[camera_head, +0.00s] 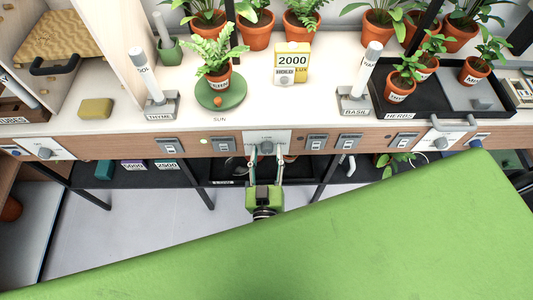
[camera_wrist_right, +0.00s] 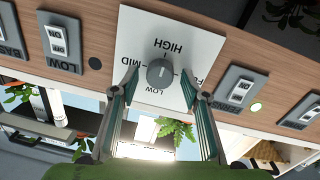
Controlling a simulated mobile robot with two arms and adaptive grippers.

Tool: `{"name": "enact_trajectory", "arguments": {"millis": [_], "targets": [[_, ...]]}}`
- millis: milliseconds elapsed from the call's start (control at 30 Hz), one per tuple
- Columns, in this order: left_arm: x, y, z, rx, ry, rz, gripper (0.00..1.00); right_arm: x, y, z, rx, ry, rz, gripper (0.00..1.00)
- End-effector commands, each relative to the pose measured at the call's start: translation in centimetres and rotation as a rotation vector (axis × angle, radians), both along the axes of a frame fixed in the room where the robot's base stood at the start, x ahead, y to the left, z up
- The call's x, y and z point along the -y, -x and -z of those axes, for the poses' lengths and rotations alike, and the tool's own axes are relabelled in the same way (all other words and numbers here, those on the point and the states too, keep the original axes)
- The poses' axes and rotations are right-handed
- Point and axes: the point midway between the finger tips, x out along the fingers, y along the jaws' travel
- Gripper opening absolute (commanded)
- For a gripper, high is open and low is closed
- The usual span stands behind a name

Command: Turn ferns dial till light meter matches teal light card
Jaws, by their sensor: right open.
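The ferns dial is a grey knob (camera_head: 266,147) on a white panel in the counter's front edge. In the right wrist view the knob (camera_wrist_right: 160,73) sits among the marks LOW, MID and HIGH; its exact setting is hard to read. My right gripper (camera_head: 265,158) is open, its fingertips (camera_wrist_right: 159,80) on either side of the knob with gaps showing. The yellow light meter (camera_head: 292,62) stands on the counter and reads 2000. My left gripper is out of view.
A potted fern (camera_head: 217,72) stands on a green disc (camera_head: 221,98) behind the dial. Grey switches (camera_head: 315,142) flank the panel. A black herb tray (camera_head: 440,100) is at the right. A large green surface (camera_head: 330,240) fills the foreground.

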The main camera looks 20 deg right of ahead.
Motion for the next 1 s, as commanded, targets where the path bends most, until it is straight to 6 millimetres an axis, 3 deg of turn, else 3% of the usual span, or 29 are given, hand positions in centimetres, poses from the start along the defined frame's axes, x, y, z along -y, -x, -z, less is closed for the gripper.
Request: {"name": "enact_trajectory", "arguments": {"millis": [133,267,300,667,1000], "targets": [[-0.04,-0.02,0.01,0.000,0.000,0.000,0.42,0.00,0.02,0.02,0.000,0.000,0.000,0.39],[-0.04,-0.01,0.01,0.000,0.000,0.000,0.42,-0.02,0.04,0.01,0.000,0.000,0.000,0.06],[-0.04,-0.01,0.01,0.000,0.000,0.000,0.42,-0.02,0.04,0.01,0.000,0.000,0.000,0.03],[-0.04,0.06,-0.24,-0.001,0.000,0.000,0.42,-0.07,0.13,-0.01,0.008,-0.039,0.001,0.04],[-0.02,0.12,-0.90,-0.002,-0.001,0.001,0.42,0.05,0.26,0.08,0.066,-0.254,0.005,0.04]]}}
